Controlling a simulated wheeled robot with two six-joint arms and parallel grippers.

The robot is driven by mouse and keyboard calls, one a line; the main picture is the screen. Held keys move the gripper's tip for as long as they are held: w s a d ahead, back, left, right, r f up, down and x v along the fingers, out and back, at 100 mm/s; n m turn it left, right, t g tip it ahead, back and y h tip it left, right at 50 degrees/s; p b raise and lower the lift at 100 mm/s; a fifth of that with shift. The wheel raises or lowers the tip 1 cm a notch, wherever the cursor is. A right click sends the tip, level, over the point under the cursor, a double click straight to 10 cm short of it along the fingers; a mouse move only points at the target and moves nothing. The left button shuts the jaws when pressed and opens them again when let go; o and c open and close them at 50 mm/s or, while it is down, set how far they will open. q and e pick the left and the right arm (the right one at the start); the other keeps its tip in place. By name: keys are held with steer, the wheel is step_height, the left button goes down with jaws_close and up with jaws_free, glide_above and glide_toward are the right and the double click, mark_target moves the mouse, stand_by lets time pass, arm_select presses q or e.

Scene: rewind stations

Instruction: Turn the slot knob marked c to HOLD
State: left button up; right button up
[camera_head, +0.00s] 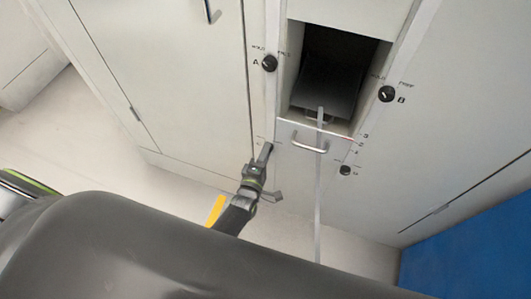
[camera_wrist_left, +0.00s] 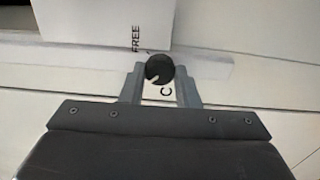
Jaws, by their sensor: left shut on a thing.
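The black round knob c (camera_wrist_left: 159,69) sits between the two grey fingers of my left gripper (camera_wrist_left: 160,88) in the left wrist view. The gripper is shut on it. A white mark shows on the knob's lower left. The letter C is printed just below the knob, and FREE stands above and left of it. The HOLD label of this knob is not visible. In the head view my left gripper (camera_head: 268,172) is against the cabinet front, left of the drawer handle, and the knob is hidden there. My right gripper is not in view.
Knob A (camera_head: 269,62) and knob B (camera_head: 387,94) flank an open dark slot (camera_head: 335,72). A blue surface (camera_head: 475,245) is at lower right.

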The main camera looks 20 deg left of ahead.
arm_select(q)
steer(key=o, duration=1)
steer(key=shift+c, duration=0.2)
steer(key=shift+s, duration=0.1)
steer(key=s+p, duration=0.1)
steer(key=s, duration=1.6)
steer(key=shift+s+a, duration=0.15)
steer(key=shift+a, duration=0.15)
steer(key=shift+d, duration=0.1)
